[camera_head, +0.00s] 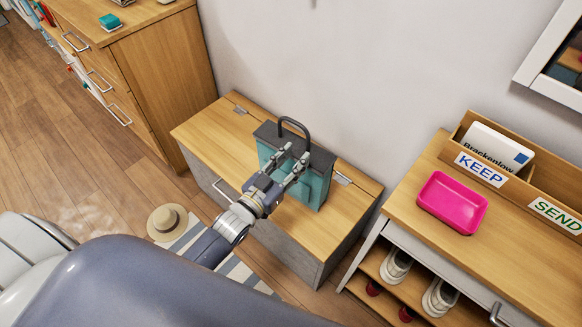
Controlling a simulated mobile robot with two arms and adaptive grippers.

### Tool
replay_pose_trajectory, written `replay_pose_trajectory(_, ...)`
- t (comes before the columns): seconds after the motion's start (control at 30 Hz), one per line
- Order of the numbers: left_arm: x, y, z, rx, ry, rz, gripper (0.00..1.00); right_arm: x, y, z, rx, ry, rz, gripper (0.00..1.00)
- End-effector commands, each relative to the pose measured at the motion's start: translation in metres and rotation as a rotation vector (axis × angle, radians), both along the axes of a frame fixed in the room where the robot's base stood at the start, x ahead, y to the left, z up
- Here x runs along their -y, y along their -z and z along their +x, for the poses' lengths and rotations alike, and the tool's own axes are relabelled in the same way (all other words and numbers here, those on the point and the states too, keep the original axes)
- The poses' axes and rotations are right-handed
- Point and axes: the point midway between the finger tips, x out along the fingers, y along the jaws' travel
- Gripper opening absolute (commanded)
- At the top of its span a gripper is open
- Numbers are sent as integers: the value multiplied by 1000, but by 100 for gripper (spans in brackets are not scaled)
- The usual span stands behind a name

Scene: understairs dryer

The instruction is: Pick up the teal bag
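The teal bag (316,189) stands upright on a low wooden bench (217,131). It has a dark grey top band and a dark arched handle (297,125). I cannot tell whether the fingertips touch the bag. The gripper covers part of the bag's front. My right gripper is not in view.
A wooden drawer cabinet (170,75) stands left of the bench. At right, a shelf unit (407,205) carries a pink tray (452,203) and a KEEP/SEND box (528,190), with shoes below. A straw hat (167,222) lies on the floor. The bench top beside the bag is clear.

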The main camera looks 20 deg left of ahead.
Motion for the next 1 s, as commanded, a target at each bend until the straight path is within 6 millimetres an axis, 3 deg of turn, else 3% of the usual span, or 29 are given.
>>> replay_pose_trajectory(0.17, 6, 0, 22, -1, -1, -1, 35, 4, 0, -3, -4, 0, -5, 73)
replay_pose_trajectory(0.33, 7, 1, 33, -2, -1, 0, 35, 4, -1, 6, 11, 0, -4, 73)
replay_pose_trajectory(0.6, 14, 4, 70, -1, -1, -1, 35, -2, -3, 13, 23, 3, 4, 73)
replay_pose_trajectory(0.93, 16, 4, 76, -3, -1, 0, 35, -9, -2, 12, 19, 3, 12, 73)
replay_pose_trajectory(1.0, 16, 4, 76, -3, -1, 0, 19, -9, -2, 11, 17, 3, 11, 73)
